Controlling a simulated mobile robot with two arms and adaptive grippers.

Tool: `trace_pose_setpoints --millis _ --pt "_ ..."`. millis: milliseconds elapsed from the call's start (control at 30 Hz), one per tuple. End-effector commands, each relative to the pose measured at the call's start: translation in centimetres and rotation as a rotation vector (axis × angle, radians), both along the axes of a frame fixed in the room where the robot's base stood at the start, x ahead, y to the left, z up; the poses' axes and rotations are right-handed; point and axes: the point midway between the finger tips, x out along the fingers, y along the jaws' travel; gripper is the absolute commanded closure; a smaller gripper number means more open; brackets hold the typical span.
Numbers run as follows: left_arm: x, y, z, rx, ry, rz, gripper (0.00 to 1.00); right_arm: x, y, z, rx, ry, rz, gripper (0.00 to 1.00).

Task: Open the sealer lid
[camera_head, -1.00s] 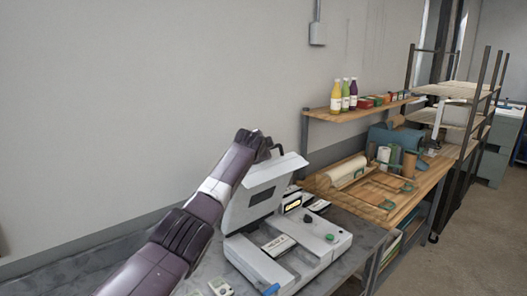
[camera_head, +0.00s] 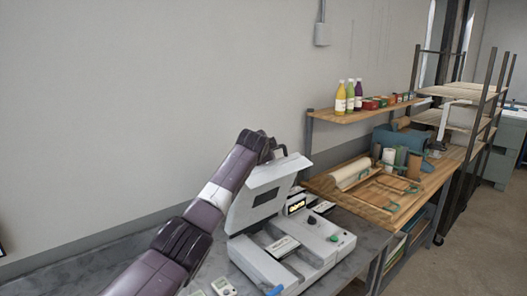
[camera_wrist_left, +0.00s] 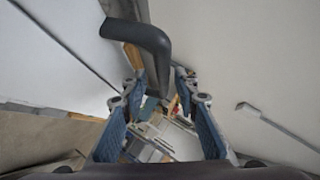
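The white sealer (camera_head: 318,262) stands on the grey table. Its lid (camera_head: 264,192) is raised, tilted up well clear of the base. My left arm comes in from the left, and its gripper end is behind the lid's top edge, mostly hidden in the head view. In the left wrist view, the blue-grey fingers of my left gripper (camera_wrist_left: 163,115) are spread apart. A dark bent handle (camera_wrist_left: 148,38) lies close ahead of them, its end reaching toward the gap; I cannot tell whether it touches a finger. My right gripper is not in view.
A wooden bench (camera_head: 425,187) with a paper roll (camera_head: 350,173) and boards stands to the right. Above it, a shelf (camera_head: 345,117) holds bottles and small boxes. A plain wall is close behind the sealer. Small devices (camera_head: 223,287) lie at the table's front.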

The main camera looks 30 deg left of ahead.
Motion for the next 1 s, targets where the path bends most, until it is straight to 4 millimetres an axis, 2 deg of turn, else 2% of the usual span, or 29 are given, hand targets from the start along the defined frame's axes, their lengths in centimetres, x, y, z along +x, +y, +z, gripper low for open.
trace_pose_setpoints --millis 700,1000 --pt "-7.5 -2.2 3.4 0.001 -0.001 0.000 0.71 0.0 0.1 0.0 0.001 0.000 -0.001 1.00" --pt "-9.3 -2.8 4.1 0.001 0.002 0.001 0.71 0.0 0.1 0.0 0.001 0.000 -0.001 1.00"
